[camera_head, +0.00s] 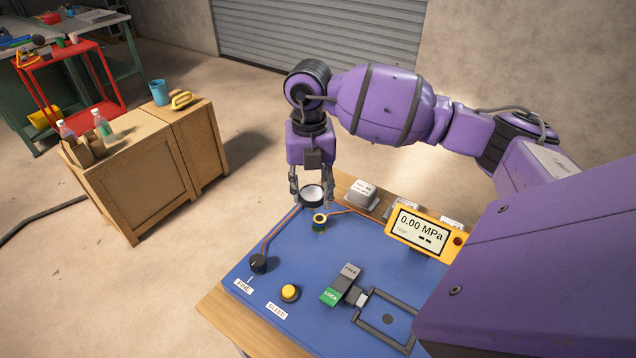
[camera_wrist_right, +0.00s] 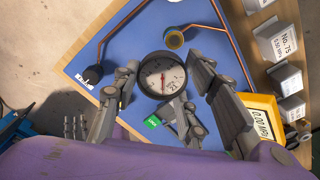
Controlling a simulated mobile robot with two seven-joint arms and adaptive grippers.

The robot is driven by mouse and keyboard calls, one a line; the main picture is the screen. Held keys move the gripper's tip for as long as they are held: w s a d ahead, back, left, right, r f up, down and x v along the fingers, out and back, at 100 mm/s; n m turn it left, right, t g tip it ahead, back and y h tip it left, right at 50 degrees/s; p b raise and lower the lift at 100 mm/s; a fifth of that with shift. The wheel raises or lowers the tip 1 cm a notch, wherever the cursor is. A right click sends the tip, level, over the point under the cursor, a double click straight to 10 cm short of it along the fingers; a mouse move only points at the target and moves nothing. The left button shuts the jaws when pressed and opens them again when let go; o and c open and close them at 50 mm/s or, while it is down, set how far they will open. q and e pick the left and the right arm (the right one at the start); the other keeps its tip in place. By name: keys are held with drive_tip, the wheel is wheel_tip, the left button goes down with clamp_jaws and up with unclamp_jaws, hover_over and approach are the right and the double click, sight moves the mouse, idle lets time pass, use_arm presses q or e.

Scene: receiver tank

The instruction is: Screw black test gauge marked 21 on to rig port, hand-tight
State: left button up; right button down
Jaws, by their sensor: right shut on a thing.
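My right gripper (camera_head: 311,203) is shut on a round black-rimmed gauge (camera_head: 312,191) with a white dial. The brass-coloured rig port (camera_head: 319,222) stands on the blue rig panel (camera_head: 235,312), just below the gauge in the head view. The port (camera_wrist_right: 175,39) shows apart from the gauge in the wrist view. The gauge's lower stem is hidden, so I cannot tell its height over the panel. My left gripper is not in view.
Labelled grey blocks (camera_head: 361,192) stand behind. Copper pipes run near the port. A wooden cabinet (camera_head: 140,190) stands apart at left.

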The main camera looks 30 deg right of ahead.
drive_tip(key=m, duration=0.1)
drive_tip(key=d+m, duration=0.1)
drive_tip(key=m, duration=0.2)
drive_tip(key=shift+w+d+f+m, duration=0.25)
drive_tip(key=shift+w+d+m, duration=0.15)
drive_tip(key=f+m, duration=0.1)
drive_tip(key=d+f+m+b, duration=0.1)
drive_tip(key=f+m, duration=0.1)
drive_tip(key=shift+w+f, duration=0.1)
drive_tip(key=shift+w, duration=0.05)
drive_tip(key=shift+f+b, duration=0.5)
drive_tip(key=shift+f, duration=0.6)
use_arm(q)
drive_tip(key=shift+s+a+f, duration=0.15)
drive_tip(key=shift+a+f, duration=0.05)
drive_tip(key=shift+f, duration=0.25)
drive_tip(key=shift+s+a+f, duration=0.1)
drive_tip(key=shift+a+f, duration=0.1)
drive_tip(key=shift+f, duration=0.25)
